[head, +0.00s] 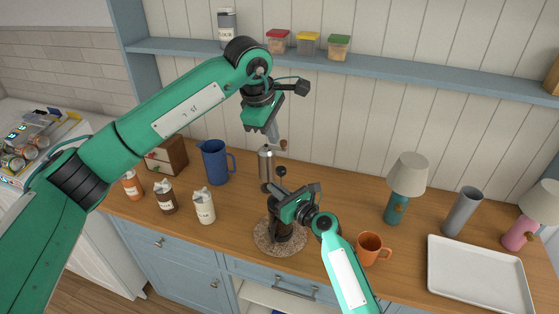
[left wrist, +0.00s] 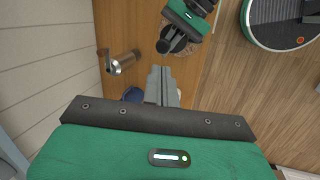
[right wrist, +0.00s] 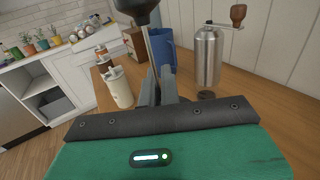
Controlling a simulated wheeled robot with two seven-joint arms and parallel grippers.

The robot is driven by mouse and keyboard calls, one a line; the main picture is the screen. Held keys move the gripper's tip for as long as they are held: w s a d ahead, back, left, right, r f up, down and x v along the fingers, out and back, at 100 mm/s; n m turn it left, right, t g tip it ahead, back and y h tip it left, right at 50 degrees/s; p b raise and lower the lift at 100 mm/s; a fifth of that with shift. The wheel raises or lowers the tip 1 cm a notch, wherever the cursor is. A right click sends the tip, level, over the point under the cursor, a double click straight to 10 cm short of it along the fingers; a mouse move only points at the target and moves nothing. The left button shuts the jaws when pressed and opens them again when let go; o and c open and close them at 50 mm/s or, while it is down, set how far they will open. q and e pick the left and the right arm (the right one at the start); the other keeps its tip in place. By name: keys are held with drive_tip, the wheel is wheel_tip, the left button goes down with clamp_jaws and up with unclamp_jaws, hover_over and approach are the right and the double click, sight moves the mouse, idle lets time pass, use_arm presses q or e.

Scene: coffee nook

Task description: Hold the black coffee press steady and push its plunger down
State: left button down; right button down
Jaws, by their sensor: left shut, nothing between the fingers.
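The black coffee press (head: 284,232) stands upright on a round speckled mat (head: 262,248). Its plunger is up, with the black knob (head: 281,171) on a thin rod high above the lid; the knob (right wrist: 136,8) also shows at the top of the right wrist view. My right gripper (head: 278,207) is at the press, its fingers (right wrist: 159,86) close together and appearing shut on it; the contact is largely hidden. My left gripper (head: 273,135) is shut and empty, pointing down, above and behind the knob. In the left wrist view the knob (left wrist: 163,46) lies beyond the fingertips (left wrist: 162,70).
A steel grinder (head: 265,160) stands close behind the press, with a blue jug (head: 214,163) to its left. An orange mug (head: 371,248) is right of the press. Labelled bottles (head: 204,206), a teal lamp (head: 396,208) and a white tray (head: 480,272) stand farther out.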

use_arm(q)
drive_tip(key=r+m, duration=0.1)
drive_tip(key=m, duration=0.4)
drive_tip(key=m+y, duration=0.1)
drive_tip(key=m, duration=1.1)
approach(281, 168)
drive_tip(key=x, duration=0.5)
drive_tip(key=shift+d+f, duration=0.1)
drive_tip(key=shift+f, duration=0.15)
drive_tip(key=shift+w+f, duration=0.1)
drive_tip(key=shift+f, duration=0.4)
